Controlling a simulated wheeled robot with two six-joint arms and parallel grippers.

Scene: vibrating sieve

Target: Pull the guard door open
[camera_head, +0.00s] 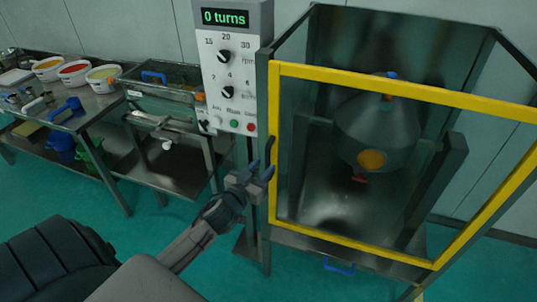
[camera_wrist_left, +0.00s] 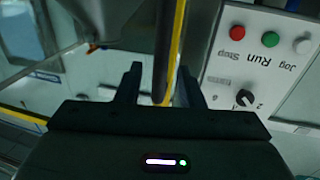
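The guard door (camera_head: 400,92) has a yellow frame around a clear pane and appears closed across the front of the machine. A dark upright handle (camera_head: 270,150) is at its left edge. My left gripper (camera_head: 260,172) is at the lower part of this handle. In the left wrist view my left gripper (camera_wrist_left: 163,84) has its two fingers spread, with the dark handle (camera_wrist_left: 160,88) between them. A gap shows beside the handle, and I see no firm grip. The yellow frame (camera_wrist_left: 175,45) runs past the fingers. My right gripper is not in view.
A control panel (camera_head: 232,70) reading "0 turns" stands left of the door. Behind the pane is a grey drum (camera_head: 375,130). A blue handle (camera_head: 339,267) is under the machine. A bench (camera_head: 95,108) with tubs and a table with a sieve are at left.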

